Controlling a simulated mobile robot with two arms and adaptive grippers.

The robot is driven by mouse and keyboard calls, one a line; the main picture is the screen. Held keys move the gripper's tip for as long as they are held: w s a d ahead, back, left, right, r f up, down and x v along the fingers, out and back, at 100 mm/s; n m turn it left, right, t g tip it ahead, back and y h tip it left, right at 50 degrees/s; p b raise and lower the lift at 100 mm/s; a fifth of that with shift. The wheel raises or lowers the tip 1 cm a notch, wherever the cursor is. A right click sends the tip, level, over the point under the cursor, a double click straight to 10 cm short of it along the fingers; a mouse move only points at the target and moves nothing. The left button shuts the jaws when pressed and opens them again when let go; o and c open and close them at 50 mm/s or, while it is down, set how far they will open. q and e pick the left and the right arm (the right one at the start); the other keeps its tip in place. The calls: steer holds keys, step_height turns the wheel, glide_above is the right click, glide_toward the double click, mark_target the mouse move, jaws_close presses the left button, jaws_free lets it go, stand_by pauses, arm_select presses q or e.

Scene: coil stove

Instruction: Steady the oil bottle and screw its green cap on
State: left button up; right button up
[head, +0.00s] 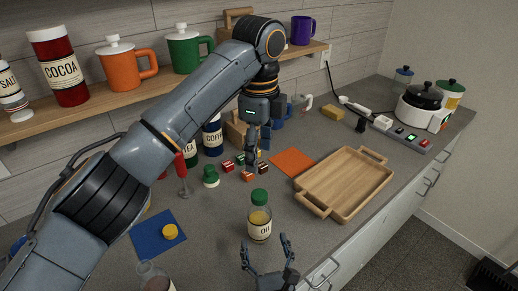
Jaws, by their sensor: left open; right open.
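The oil bottle (260,227), clear with yellow oil and an OIL label, stands upright on the grey counter. Its green cap (259,196) sits on its neck; I cannot tell how tight it is. My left gripper (257,158) is open, pointing down above and behind the bottle, apart from the cap. My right gripper (265,246) is open in front of the bottle, its fingers pointing toward the bottle's lower part; I cannot tell whether they touch it.
A wooden tray (345,181) lies right of the bottle, an orange mat (292,162) behind. A blue mat (153,236) with a yellow lid (170,231) lies left. A green-topped jar (211,177) and small blocks stand behind. An open jar (150,270) stands front left.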

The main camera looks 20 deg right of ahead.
steer(key=s, duration=0.5)
steer(key=shift+s+a, duration=0.2)
steer(key=shift+a, duration=0.1)
